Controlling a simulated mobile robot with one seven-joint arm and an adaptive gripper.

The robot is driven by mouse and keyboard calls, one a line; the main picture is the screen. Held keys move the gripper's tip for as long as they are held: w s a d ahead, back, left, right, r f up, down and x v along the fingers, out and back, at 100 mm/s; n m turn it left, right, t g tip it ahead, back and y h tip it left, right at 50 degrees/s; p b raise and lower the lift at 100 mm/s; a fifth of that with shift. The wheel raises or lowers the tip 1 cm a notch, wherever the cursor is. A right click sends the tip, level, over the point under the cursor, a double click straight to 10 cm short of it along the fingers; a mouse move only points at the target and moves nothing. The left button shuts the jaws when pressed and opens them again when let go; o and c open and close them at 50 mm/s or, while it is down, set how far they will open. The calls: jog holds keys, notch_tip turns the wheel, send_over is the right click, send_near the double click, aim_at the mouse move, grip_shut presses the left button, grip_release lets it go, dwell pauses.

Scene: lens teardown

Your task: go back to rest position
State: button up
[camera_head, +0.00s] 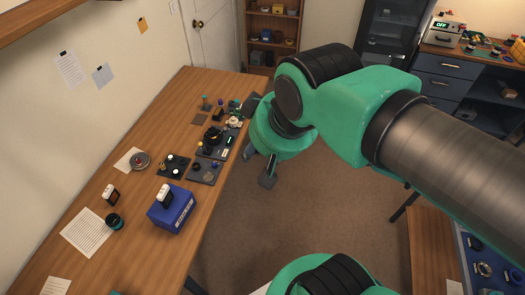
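My gripper (267,172) hangs below the green wrist of my arm, over the brown floor just off the right edge of the long wooden table (135,115). My green and black arm reaches across the picture from the right.
The table bears a blue box (172,212) with a white item on top, several dark trays with small parts (203,172), and papers (87,232). A second workbench (435,250) stands at the lower right. A shelf (272,35) and drawers (450,80) stand behind. Floor (235,225) between is clear.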

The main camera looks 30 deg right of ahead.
jog(key=shift+s+f, duration=0.2)
jog(key=shift+s, duration=0.15)
notch_tip(320, 180, down, 6)
jog(key=b, duration=0.6)
